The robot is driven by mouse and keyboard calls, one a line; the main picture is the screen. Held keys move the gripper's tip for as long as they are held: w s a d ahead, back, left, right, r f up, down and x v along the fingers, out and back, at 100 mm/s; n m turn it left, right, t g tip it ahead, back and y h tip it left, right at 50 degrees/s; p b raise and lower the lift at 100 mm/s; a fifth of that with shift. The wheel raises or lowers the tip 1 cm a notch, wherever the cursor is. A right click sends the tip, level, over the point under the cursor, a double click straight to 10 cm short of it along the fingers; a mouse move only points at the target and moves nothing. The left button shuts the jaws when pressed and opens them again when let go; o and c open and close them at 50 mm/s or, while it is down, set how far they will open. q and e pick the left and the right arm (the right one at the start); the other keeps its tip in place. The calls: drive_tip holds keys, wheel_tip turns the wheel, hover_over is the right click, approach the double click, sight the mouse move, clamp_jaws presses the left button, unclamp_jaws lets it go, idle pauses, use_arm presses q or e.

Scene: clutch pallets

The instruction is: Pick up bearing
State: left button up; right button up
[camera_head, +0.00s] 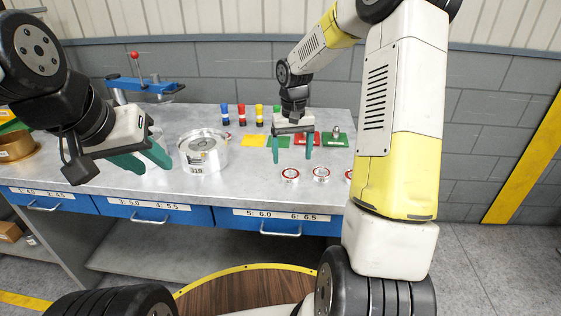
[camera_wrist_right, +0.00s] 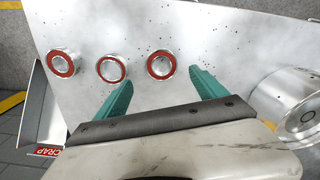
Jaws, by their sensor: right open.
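Three ring-shaped bearings with red faces lie in a row on the grey bench top. In the head view they are the left bearing (camera_head: 290,174), the middle bearing (camera_head: 321,173) and the right bearing (camera_head: 349,176), partly hidden by my arm. In the right wrist view the row is reversed: the left bearing (camera_wrist_right: 161,65) lies just beyond the gap between my fingertips, and the others (camera_wrist_right: 111,69) (camera_wrist_right: 64,64) lie further left. My right gripper (camera_head: 292,159) is open and empty, fingers pointing down. My left gripper (camera_head: 150,166) has its fingers apart and empty, left of the metal drum.
The metal clutch drum (camera_head: 203,154) stands between the grippers. Yellow, green and red pads (camera_head: 254,141) and several coloured bottles (camera_head: 241,115) sit behind. A blue press with a red knob (camera_head: 135,55) stands back left. Blue drawers (camera_head: 273,221) line the bench front.

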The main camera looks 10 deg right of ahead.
sight(291, 169)
wheel_tip(291, 169, down, 6)
drive_tip(key=shift+s+a+f, duration=0.1)
drive_tip(key=shift+s+a, duration=0.05)
drive_tip(key=c, duration=1.7)
drive_tip(key=shift+r, duration=0.25)
